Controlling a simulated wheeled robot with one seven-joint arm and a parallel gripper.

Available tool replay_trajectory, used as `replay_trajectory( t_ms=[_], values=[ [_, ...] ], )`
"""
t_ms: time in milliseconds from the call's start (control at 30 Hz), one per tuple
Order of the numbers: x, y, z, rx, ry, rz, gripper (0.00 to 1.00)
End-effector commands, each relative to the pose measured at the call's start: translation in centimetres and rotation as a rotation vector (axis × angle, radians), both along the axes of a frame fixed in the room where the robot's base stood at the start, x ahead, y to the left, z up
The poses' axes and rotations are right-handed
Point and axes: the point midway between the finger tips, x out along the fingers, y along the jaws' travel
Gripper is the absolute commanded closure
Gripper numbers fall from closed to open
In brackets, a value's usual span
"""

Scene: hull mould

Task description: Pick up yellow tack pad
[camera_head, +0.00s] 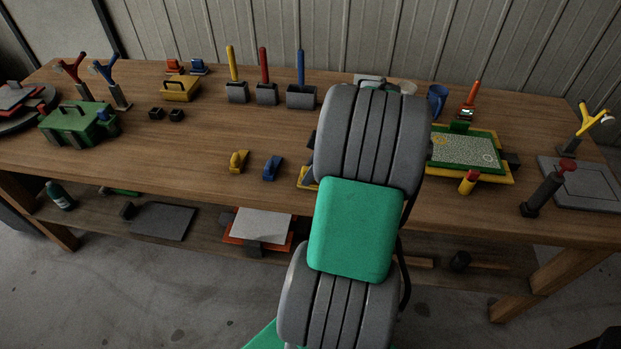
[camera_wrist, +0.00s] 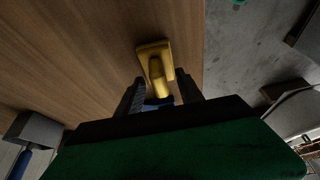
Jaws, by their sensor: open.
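The yellow tack pad (camera_head: 238,161) sits on the bench top near its front edge, left of a similar blue pad (camera_head: 272,168). In the wrist view the yellow pad (camera_wrist: 153,50) has a flat base and a raised grip, and lies just ahead of my gripper (camera_wrist: 160,80). My gripper's two dark fingers are apart, with the near end of the yellow pad seen between them. A bit of blue (camera_wrist: 158,101) shows below it, between the fingers. I cannot tell whether the fingers touch anything. In the head view my arm hides my gripper.
Upright rollers with yellow, red and blue handles (camera_head: 301,95) stand behind the pads; the blue one also shows in the wrist view (camera_wrist: 33,130). A green toolbox (camera_head: 75,124) stands at left, a yellow-rimmed tray (camera_head: 490,179) at right. Bench left of the pads is clear.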

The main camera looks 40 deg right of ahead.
Motion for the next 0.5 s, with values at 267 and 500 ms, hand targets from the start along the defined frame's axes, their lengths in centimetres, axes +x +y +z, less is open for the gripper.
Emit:
replay_trajectory(
  t_ms=[267,500],
  values=[
    [0.01,-0.01,0.07,-0.001,-0.001,0.0,0.67],
    [0.01,0.0,0.09,-0.001,-0.001,0.0,0.87]
  ],
)
